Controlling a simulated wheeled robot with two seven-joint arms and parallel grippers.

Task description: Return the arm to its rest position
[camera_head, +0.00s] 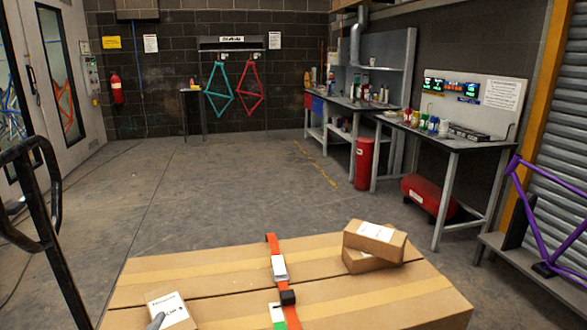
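A small grey tip (156,321) shows at the bottom edge in the head view, in front of a small labelled carton. It may be part of my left gripper, but too little shows to tell whether it is open or shut, or whether it touches the carton. The small carton (174,310) lies on the left part of a large cardboard box (225,290). My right arm and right gripper are not in view.
An orange strap with a buckle (279,268) crosses the large box. Two stacked cartons (375,238) sit on its right. A black tubular handle (38,200) stands at the left. Workbenches (455,140) line the right wall. The concrete floor (220,190) beyond is clear.

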